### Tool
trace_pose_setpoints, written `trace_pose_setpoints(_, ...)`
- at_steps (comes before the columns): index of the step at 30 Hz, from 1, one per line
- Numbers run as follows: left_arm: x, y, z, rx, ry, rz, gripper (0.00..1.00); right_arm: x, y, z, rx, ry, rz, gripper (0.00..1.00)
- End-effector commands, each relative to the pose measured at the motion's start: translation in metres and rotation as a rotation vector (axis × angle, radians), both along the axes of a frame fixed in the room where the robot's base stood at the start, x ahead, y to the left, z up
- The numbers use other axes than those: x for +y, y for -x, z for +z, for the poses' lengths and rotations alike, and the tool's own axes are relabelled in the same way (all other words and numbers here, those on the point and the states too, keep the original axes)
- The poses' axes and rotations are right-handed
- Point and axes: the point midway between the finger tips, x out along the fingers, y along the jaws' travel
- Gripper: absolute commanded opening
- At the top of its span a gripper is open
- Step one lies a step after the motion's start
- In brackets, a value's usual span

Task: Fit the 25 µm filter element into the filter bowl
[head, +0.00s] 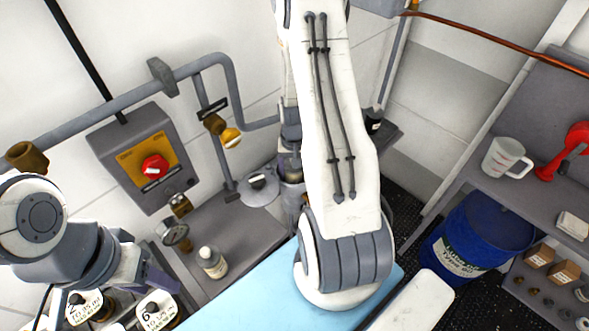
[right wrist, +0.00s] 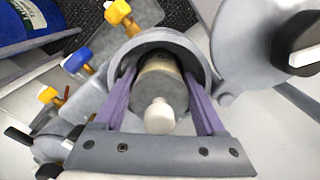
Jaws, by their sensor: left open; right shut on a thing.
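My right gripper (right wrist: 160,105) has its purple fingers shut on the filter element (right wrist: 160,85), a greyish cylinder with a white rounded end. In the right wrist view the element sits within the rim of the round grey filter bowl (right wrist: 193,55); how deep it is cannot be told. In the head view my right arm hides most of this area; a grey cylindrical part (head: 291,168) shows beside the arm. The 25 µm marking is not readable. My left gripper (head: 150,275) is at the lower left of the head view, open, away from the bowl.
A round grey lid with a black knob (head: 258,183) lies left of the bowl. A blue drum (head: 478,238) stands right.

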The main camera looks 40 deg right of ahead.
Motion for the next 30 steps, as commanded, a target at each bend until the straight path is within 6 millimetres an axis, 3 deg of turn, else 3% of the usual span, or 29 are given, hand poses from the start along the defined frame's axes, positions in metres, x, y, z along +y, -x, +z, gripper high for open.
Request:
trace_pose_setpoints(14, 0.000, 0.000, -0.009, 0.000, 0.000, 0.002, 0.50, 0.000, 0.000, -0.012, 0.001, -0.001, 0.000, 0.08)
trace_pose_setpoints(15, 0.000, 0.000, -0.009, 0.000, 0.000, 0.002, 0.50, 0.000, 0.000, -0.013, 0.001, -0.001, 0.000, 0.84)
trace_pose_setpoints(22, 0.000, 0.000, -0.007, 0.000, 0.000, 0.002, 0.50, 0.001, 0.001, -0.011, 0.004, -0.002, 0.000, 0.86)
trace_pose_setpoints(26, 0.000, 0.000, 0.005, 0.000, 0.000, 0.000, 0.50, 0.001, 0.001, 0.004, 0.003, -0.001, 0.000, 0.86)
trace_pose_setpoints(30, 0.000, 0.000, -0.010, 0.000, 0.000, 0.001, 0.50, -0.001, -0.001, 0.022, -0.005, 0.003, 0.000, 0.86)
